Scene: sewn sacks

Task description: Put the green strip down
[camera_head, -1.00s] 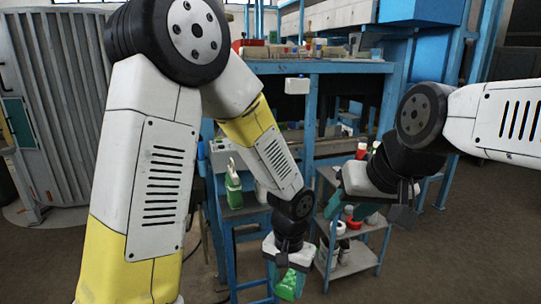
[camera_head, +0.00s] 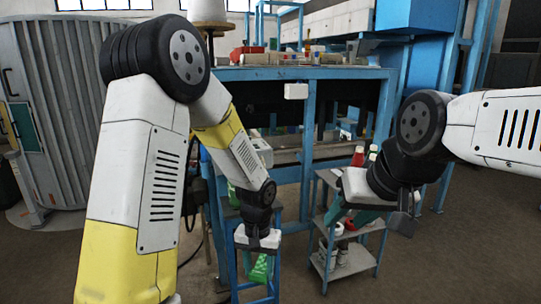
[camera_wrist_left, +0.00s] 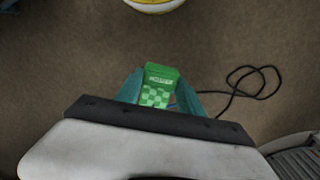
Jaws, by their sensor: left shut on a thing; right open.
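The green strip (camera_head: 261,268) hangs below my left gripper (camera_head: 258,258) in the head view. In the left wrist view the strip (camera_wrist_left: 158,86) shows a light checker pattern and a small label, between the two teal fingers of my left gripper (camera_wrist_left: 160,92). The left gripper is shut on it and points downward. In the head view my right gripper (camera_head: 378,218) is at the right, open, in front of a small shelf cart. Its fingers are partly seen, and I see nothing held between them.
A blue workbench (camera_head: 300,73) with boxes and small items stands behind my arms. A small grey shelf cart (camera_head: 347,268) with bottles is right of the left gripper. A black cable (camera_wrist_left: 245,85) lies on the brown floor. Open floor lies at the right.

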